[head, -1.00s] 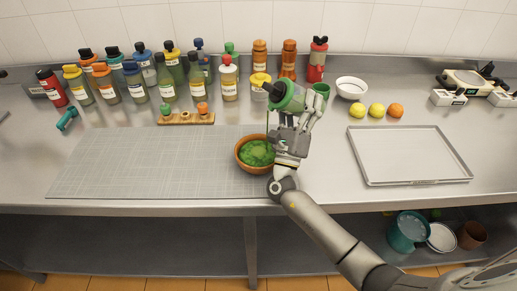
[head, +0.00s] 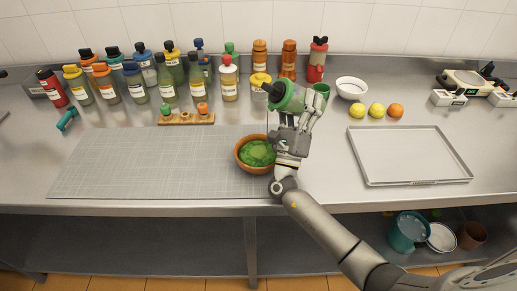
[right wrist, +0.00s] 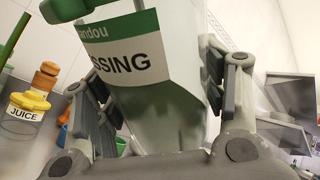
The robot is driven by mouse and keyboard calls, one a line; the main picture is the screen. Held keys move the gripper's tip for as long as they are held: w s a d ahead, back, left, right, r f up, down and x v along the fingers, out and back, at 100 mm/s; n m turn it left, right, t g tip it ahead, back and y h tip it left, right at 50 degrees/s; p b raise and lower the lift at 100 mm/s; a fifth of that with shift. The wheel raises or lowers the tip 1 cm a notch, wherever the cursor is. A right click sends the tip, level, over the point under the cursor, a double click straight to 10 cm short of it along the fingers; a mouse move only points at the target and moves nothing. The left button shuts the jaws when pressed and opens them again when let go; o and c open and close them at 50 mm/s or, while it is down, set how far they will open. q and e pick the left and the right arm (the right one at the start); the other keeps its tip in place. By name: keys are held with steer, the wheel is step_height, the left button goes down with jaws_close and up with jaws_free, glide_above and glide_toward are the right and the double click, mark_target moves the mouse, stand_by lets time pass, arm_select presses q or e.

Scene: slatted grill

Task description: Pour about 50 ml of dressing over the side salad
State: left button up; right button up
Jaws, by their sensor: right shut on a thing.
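A brown bowl (head: 239,160) with the green side salad (head: 257,153) stands at the right end of the grey mat. My right gripper (head: 293,122) is shut on the dressing bottle (head: 290,98), just behind and right of the bowl. The bottle is green and tipped nearly level, its black spout (head: 271,91) pointing left, above and behind the bowl. A thin line drops from near the spout towards the bowl. In the right wrist view, the bottle's label (right wrist: 125,60) reads "SSING" between my fingers. My left gripper is out of view.
Several bottles (head: 135,82) stand along the back left, with a wooden holder (head: 186,119) before them. A white bowl (head: 351,89), fruit (head: 377,110) and an empty tray (head: 410,155) are at right. The grey mat (head: 140,165) is clear left of the bowl.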

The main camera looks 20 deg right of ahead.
steer(key=shift+r, duration=0.1)
steer(key=shift+f+m+g+h, duration=0.2)
steer(key=shift+m+g+h, duration=0.1)
steer(key=shift+m, duration=0.2)
steer(key=m+g+h+p, duration=0.1)
steer(key=m+g, duration=0.1)
steer(key=m, duration=0.1)
steer(key=shift+g, duration=0.4)
steer(key=shift+d+f+m+g, duration=0.15)
steer(key=shift+f+m+g, duration=0.45)
steer(key=shift+f+m, duration=0.1)
